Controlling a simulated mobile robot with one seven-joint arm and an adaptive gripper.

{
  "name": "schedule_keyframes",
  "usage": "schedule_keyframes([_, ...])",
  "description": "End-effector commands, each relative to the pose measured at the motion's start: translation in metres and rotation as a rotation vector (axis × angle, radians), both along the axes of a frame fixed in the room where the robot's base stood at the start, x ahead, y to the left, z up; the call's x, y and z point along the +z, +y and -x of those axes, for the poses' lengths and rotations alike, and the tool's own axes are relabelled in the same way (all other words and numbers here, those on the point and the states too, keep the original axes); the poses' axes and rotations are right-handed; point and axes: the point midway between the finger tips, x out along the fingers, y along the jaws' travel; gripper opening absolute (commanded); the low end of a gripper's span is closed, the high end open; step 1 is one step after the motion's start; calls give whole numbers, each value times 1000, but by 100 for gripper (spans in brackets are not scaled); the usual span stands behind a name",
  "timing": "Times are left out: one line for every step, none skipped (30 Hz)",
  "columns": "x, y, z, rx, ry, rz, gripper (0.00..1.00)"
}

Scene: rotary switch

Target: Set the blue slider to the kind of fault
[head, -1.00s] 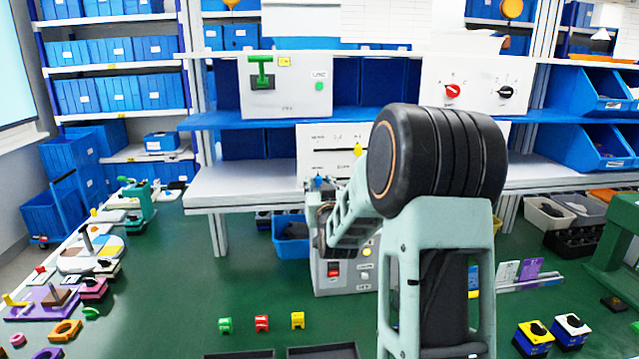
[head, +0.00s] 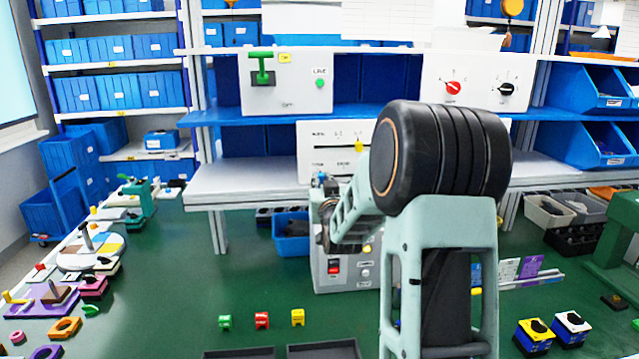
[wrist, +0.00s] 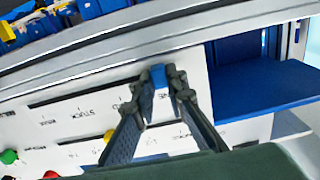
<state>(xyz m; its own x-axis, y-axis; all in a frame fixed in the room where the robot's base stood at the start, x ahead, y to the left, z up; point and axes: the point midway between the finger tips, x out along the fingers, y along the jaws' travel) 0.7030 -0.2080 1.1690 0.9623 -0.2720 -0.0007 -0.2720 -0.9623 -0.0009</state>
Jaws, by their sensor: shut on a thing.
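The blue slider (wrist: 159,76) shows in the wrist view between my fingertips, near the right end of the upper dark slot on a white panel (wrist: 70,122). My gripper (wrist: 160,88) is shut on it. Printed words lie along the slot; one seems to read "STUCK", the others are too small to read. In the head view the white panel (head: 310,155) stands on the bench shelf, with a small blue spot (head: 318,178) at its lower left beside my gripper (head: 323,186). My arm hides the panel's right side.
A yellow knob (wrist: 108,135) sits on the same panel below the blue slider. Beneath the shelf is a grey box with a red switch (head: 334,266). A green-lever box (head: 290,98) and a red-and-black dial box (head: 475,70) stand on the upper shelf.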

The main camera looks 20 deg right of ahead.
Motion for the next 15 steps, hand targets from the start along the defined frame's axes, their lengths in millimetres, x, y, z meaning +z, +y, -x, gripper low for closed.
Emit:
schedule_keyframes([-4, -11, 3, -8, -3, 3, 0])
schedule_keyframes([-4, -17, 4, -8, -3, 4, 0])
schedule_keyframes([-4, -24, 7, -9, -4, 3, 0])
schedule_keyframes([-4, -28, 8, -9, -4, 5, 0])
schedule_keyframes([-4, -34, 9, -9, -5, 5, 0])
schedule_keyframes([-4, -41, 12, -10, -4, 4, 0])
schedule_keyframes([-4, -46, 13, -9, -3, 4, 0])
schedule_keyframes([-3, -50, 14, -9, -3, 4, 0])
schedule_keyframes([-2, -54, 15, -8, -3, 3, 0])
schedule_keyframes([-2, -57, 16, -8, -3, 3, 0])
schedule_keyframes([-1, -59, 17, -7, -3, 3, 0])
schedule_keyframes([-1, -61, 17, -7, -2, 3, 0])
schedule_keyframes([0, -61, 18, -7, -2, 3, 0])
schedule_keyframes([0, -62, 18, -7, -1, 2, 0])
schedule_keyframes([0, -62, 18, -7, -1, 2, 0])
